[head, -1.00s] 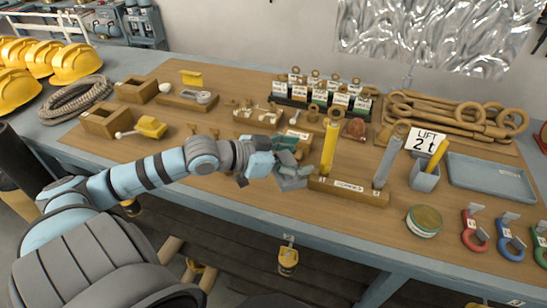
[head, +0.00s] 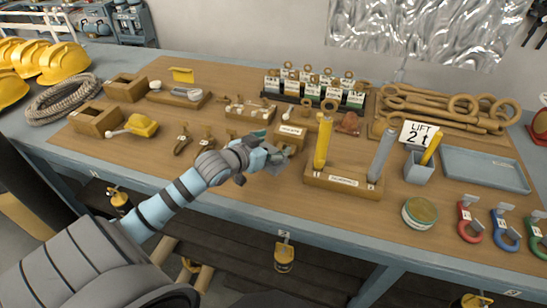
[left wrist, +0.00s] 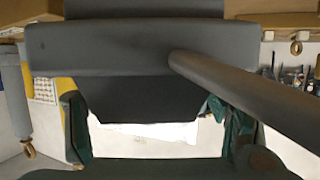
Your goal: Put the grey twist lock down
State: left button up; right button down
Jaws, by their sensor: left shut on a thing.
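My left gripper (head: 270,150) is over the middle of the bench, just left of the wooden stand with a yellow and a grey post. It is shut on the grey twist lock (head: 277,163), which the gripper partly hides in the head view. In the left wrist view the twist lock's broad grey body (left wrist: 120,55) fills the upper middle, with a thick round bar slanting to the lower right. The dark green fingers (left wrist: 155,130) show on either side below it. I cannot tell whether the twist lock touches the bench top. My right gripper is not in view.
The wooden stand (head: 342,182) is close on the right. A small labelled wooden block (head: 291,131) lies just behind the gripper. A blue-grey tray (head: 487,170) is at the right.

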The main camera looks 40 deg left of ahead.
pick_arm(q)
notch_tip(320, 180, down, 4)
jog(key=shift+d+r+b, duration=0.1)
jog(key=shift+b, duration=0.3)
jog(key=o, duration=1.8)
jog(key=shift+s, duration=0.1)
jog(key=shift+r, duration=0.1)
jog(key=p+v, duration=0.5)
jog(key=v, duration=0.7)
jog(key=shift+p, duration=0.35)
